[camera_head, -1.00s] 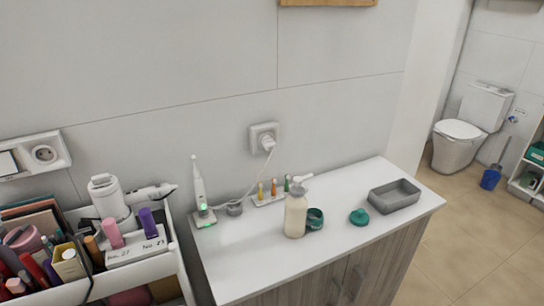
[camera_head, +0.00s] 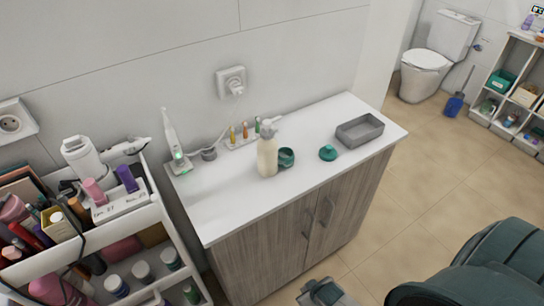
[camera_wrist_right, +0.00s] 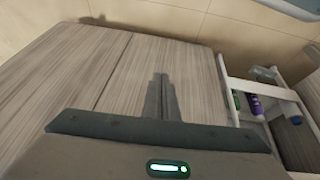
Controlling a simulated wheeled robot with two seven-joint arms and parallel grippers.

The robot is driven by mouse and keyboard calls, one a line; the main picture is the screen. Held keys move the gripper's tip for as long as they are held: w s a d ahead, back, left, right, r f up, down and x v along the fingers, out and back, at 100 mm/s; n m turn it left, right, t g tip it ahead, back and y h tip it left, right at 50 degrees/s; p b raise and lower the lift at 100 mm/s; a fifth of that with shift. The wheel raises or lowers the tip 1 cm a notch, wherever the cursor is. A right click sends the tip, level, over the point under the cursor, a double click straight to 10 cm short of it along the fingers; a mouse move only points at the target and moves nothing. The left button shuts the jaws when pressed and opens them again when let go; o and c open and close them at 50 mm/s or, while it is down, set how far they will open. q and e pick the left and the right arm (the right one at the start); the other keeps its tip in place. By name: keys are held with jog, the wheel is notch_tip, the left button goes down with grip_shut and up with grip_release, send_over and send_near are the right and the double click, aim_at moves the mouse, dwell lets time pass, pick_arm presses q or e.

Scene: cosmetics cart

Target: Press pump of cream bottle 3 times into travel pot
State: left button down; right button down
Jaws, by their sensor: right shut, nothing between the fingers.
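The travel pot (camera_head: 287,158), a small dark green jar, sits touching or just beside the bottle's right side. Its mouth appears open. A green lid (camera_head: 328,153) lies apart on the counter to the right. My right gripper shows in the wrist view (camera_wrist_right: 161,88), shut and empty, in front of the wooden cabinet doors. In the head view my right gripper (camera_head: 318,289) is low at the bottom edge, below the counter. My left gripper is not in view.
A grey tray (camera_head: 360,131) stands at the counter's right end. Small interdental brushes (camera_head: 244,133) and an electric toothbrush (camera_head: 172,140) stand at the back. A full cosmetics cart (camera_head: 150,215) is at the left. The counter's front left is clear.

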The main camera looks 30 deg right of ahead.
jog(key=w+r+t+p, duration=0.2)
jog(key=w+r, duration=0.3)
jog(key=r, duration=1.5)
jog(key=w+d+r+t+y+p, duration=0.1)
jog(key=w+r+t, duration=0.3)
jog(key=r, duration=1.7)
jog(key=w+r+t+p, duration=0.3)
jog(key=w+r, duration=0.5)
jog(key=r, duration=1.3)
jog(key=shift+w+d+r+t, duration=0.2)
jog(key=shift+d+t, duration=0.15)
jog(key=shift+t, duration=0.15)
